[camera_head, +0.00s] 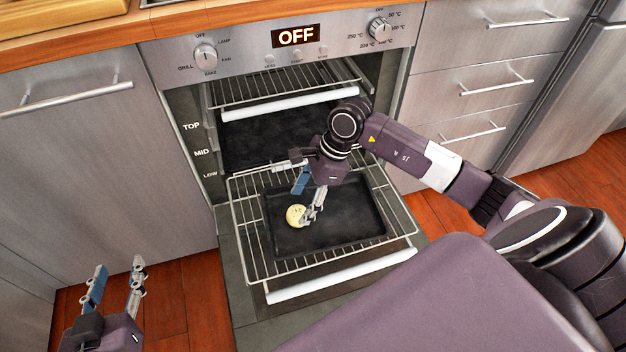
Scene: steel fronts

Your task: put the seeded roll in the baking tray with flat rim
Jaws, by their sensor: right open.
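The seeded roll (294,215), small, round and pale yellow, lies on the left part of a black baking tray (357,240). The tray rests on the pulled-out lower oven rack (250,240). My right gripper (301,209) points down over the tray's left part, its fingers apart. One finger overlaps the roll's right edge in the picture; I cannot tell whether they touch. My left gripper (119,265) is open and empty at the lower left, in front of the cabinet, away from the oven.
The oven door (245,312) is folded down under the rack. An upper rack (285,92) sits above, with a dark surface beneath it. Steel cabinets stand left (100,170) and right (480,85). Wooden floor is free beside the door.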

